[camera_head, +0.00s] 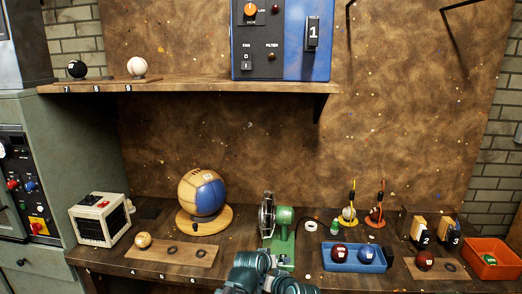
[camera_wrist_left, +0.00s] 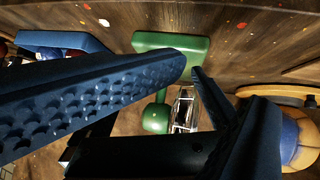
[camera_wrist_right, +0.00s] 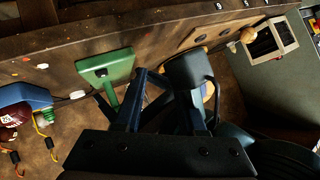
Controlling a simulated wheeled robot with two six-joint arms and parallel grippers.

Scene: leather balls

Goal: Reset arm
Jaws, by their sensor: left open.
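My left gripper (camera_wrist_left: 190,66) shows in the left wrist view with its two dark blue fingers apart and nothing between them. Behind the fingertips is the green machine (camera_wrist_left: 170,45), which stands on the bench in the head view (camera_head: 284,235). My right gripper (camera_wrist_right: 163,72) shows in the right wrist view, its fingers apart with no object held. The green machine (camera_wrist_right: 105,72) lies beyond it, left of the fingers. In the head view, teal arm links reach in at bottom centre; both grippers' fingertips are hidden there.
The bench holds a tan and blue ball (camera_head: 204,193) on a round stand, a white box (camera_head: 101,218), a blue tray (camera_head: 331,263) with balls, and an orange tray (camera_head: 496,268) at right. A shelf (camera_head: 200,86) above carries two balls and a blue panel box (camera_head: 290,40).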

